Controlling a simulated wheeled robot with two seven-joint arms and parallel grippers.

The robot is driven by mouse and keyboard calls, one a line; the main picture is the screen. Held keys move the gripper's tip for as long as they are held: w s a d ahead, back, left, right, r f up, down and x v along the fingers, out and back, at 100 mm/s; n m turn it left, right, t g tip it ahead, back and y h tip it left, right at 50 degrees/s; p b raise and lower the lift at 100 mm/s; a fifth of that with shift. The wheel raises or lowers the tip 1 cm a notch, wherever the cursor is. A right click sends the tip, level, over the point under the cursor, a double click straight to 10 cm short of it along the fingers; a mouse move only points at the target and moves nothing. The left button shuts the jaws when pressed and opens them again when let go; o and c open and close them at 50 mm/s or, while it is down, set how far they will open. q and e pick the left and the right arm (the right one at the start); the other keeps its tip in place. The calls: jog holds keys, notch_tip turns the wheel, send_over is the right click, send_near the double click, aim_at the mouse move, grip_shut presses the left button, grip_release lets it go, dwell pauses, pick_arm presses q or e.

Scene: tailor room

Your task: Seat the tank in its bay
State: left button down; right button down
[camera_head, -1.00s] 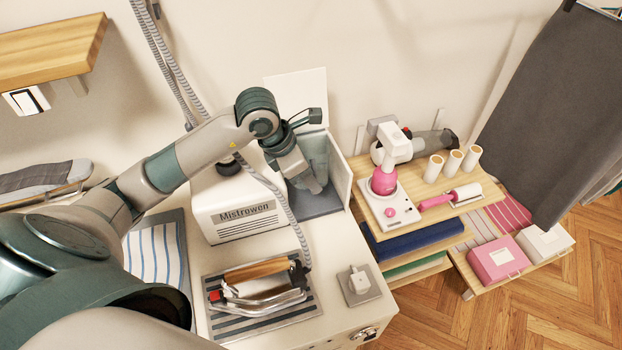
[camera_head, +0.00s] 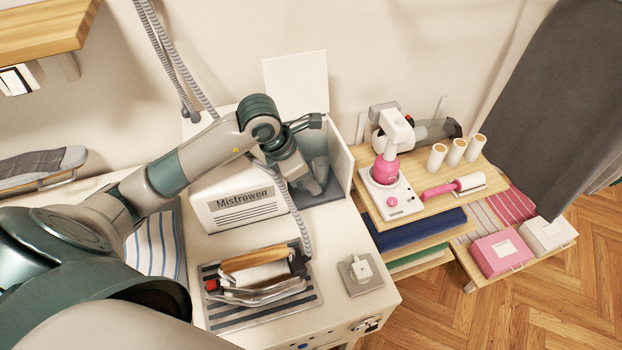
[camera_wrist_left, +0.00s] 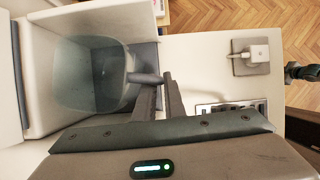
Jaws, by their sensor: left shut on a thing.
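The tank (camera_head: 317,147) is a translucent grey-teal container with a grey handle (camera_wrist_left: 145,78) on its side. It is upright in the open bay (camera_head: 342,168) at the back of the white Mistrowen station (camera_head: 238,208). My left gripper (camera_head: 316,186) is shut on the handle, on the bay's open front side. In the left wrist view the tank (camera_wrist_left: 92,75) is seen from above, between the bay's pale walls, with the gripper's fingers (camera_wrist_left: 160,88) at the handle. The gripper partly hides the tank's lower part, so I cannot tell whether it rests fully on the bay floor.
The bay's white lid (camera_head: 296,82) stands open. A steam hose (camera_head: 293,215) hangs close beside my left wrist. An iron (camera_head: 262,275) rests on a striped mat in front. A shelf with a pink-and-white appliance (camera_head: 391,190) stands right of the bay.

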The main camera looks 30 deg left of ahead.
pick_arm(q)
jog(key=shift+b, duration=0.55)
dwell(1.8)
jog(key=shift+f+b, duration=0.55)
jog(key=shift+f, duration=0.05)
jog(key=c, duration=2.1)
grip_release()
jog(key=shift+s, duration=0.1)
jog(key=shift+a+r, duration=0.1)
jog(key=shift+r, duration=0.05)
jog(key=p+v, duration=0.4)
jog(key=v, duration=0.6)
jog(key=shift+s+r, duration=0.15)
jog(key=shift+r, duration=0.2)
